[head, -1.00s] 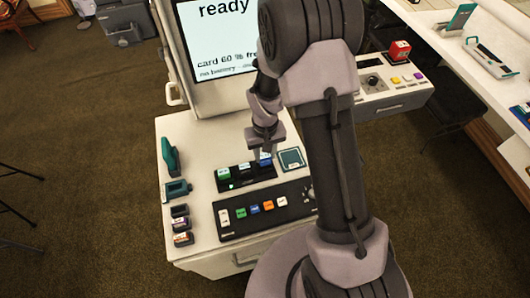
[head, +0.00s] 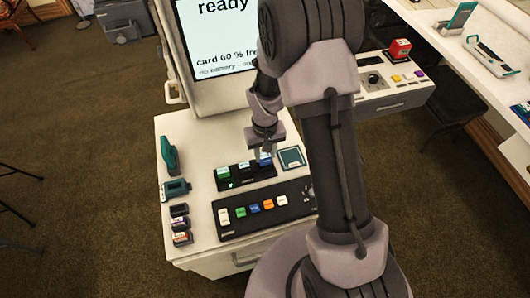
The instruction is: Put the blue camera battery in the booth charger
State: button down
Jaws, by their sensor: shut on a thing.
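The booth charger (head: 246,182) is a dark block with several slots on the white booth top. A green battery (head: 223,172) stands in its left slot, and a dark one (head: 244,167) stands in the middle. The blue camera battery (head: 265,159) is at the right slot. My gripper (head: 264,151) is directly above the charger's right end, pointing down, shut on the blue battery. Its fingertips are small and partly hidden. I cannot tell how deep the battery sits in the slot.
A dark panel with coloured buttons (head: 267,206) lies in front of the charger. A teal-edged square pad (head: 292,158) is close on the right. Teal items and small cartridges (head: 181,224) line the left edge. A screen reading "ready" (head: 215,38) stands behind.

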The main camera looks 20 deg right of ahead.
jog(key=shift+f, duration=0.15)
jog(key=shift+f+b, duration=0.5)
jog(key=shift+b, duration=0.1)
jog(key=shift+f, duration=0.15)
jog(key=shift+f+b, duration=0.4)
jog(key=shift+b, duration=0.1)
jog(key=c, duration=0.9)
grip_release()
jog(key=shift+r, duration=0.1)
